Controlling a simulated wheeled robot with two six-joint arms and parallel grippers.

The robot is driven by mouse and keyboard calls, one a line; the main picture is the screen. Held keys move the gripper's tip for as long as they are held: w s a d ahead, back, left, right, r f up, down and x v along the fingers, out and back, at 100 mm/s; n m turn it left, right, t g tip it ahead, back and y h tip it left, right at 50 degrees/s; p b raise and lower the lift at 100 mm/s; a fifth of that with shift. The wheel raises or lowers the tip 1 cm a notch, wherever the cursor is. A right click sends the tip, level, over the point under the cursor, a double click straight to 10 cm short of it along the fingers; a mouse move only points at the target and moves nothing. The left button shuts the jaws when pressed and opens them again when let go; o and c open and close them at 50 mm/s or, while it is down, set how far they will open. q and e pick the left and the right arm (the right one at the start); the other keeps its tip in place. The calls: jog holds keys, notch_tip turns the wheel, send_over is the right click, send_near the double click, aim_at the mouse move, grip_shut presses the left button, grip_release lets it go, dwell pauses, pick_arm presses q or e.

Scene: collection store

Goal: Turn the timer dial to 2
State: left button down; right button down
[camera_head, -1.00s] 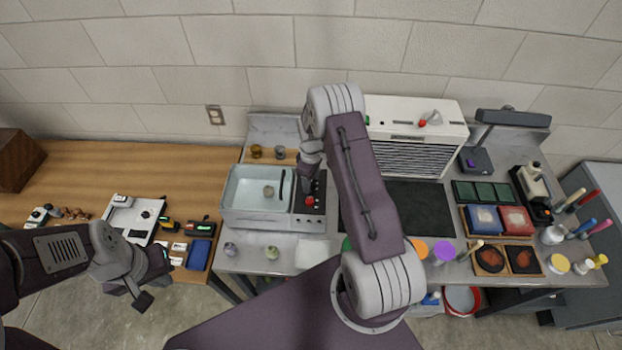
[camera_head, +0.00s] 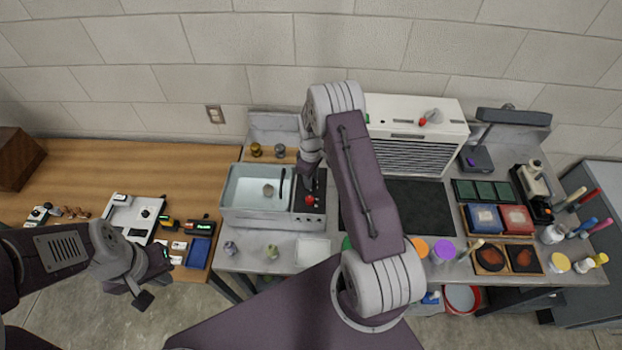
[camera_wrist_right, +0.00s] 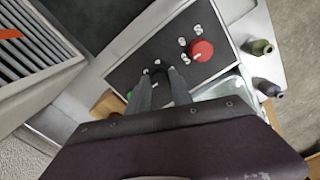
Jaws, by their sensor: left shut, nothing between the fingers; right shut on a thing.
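A dark control panel (camera_head: 318,217) is at the right end of a grey water-bath-like basin (camera_head: 258,214). The panel fills the middle of the right wrist view (camera_wrist_right: 150,45). It carries a red dial (camera_wrist_right: 202,50) with white marks around it; the red dial (camera_head: 310,200) also shows in the head view. My right gripper (camera_wrist_right: 162,76) is over the panel beside the red dial, shut on a dark knob mostly hidden between its fingers. White marks show around the fingertips, but I cannot read the setting. My left gripper (camera_head: 143,288) is shut and empty, away at the left.
A green button (camera_wrist_right: 130,95) shows beside the right fingers. A white slatted unit (camera_head: 415,125) stands right of the basin. Small jars (camera_head: 231,248) stand in front. The wooden table (camera_head: 90,165) at left has instruments on its front part and free room behind.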

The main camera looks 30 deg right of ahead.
jog(key=shift+f+m+b, duration=0.2)
jog(key=shift+m+b, duration=0.55)
jog(key=shift+m, duration=0.15)
jog(key=m+b, duration=0.2)
jog(key=m, duration=0.1)
jog(key=shift+m, duration=0.3)
jog(key=m+b, duration=0.1)
jog(key=m, duration=0.2)
jog(key=shift+r, duration=0.1)
jog(key=shift+m+b, duration=0.4)
jog(key=shift+m, duration=1)
jog(key=c, duration=1.1)
grip_release()
jog(key=shift+r, duration=0.1)
jog(key=shift+c, duration=0.2)
